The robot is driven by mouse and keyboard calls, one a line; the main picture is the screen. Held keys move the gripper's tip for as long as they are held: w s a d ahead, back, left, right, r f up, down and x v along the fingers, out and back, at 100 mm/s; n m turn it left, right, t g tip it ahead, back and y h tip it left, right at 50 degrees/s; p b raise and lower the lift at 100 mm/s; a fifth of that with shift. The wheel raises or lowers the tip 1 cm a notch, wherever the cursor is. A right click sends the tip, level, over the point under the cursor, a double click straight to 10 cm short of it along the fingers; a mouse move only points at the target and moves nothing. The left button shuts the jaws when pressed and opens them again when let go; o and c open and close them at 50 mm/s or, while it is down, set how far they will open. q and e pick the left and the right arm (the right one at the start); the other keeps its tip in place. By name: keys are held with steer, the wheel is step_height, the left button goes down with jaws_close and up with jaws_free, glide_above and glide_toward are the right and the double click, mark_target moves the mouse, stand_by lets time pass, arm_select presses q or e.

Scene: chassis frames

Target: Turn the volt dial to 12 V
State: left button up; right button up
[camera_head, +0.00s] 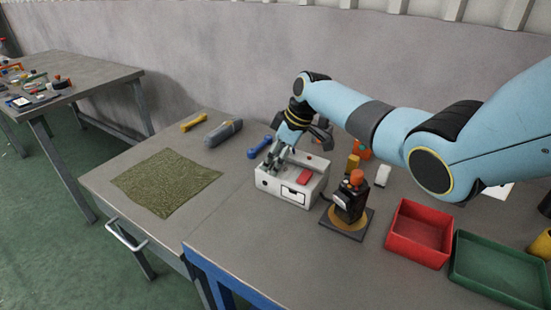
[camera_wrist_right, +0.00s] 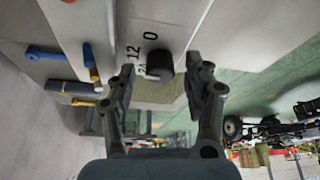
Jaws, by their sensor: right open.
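The power box (camera_head: 268,187) is a white case on the workbench with a red part on top and a framed panel on its front. In the right wrist view the volt dial (camera_wrist_right: 158,63) is a dark round knob on the white face (camera_wrist_right: 172,22). The marks 0, 12 and 24 stand beside it. Which mark the dial points to I cannot tell. My right gripper (camera_head: 276,158) is over the left part of the box. It is open, with its fingers (camera_wrist_right: 160,72) on either side of the dial; contact is not clear. My left gripper is not in view.
A black device with an orange top (camera_head: 349,200) stands right of the box. A red bin (camera_head: 420,232) and a green bin (camera_head: 495,268) are farther right. A blue tool (camera_head: 261,146) and a grey pouch (camera_head: 223,132) lie behind left. A green mat (camera_head: 165,182) lies left.

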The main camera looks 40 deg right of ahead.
steer(key=v, duration=1.2)
steer(key=shift+f, duration=0.1)
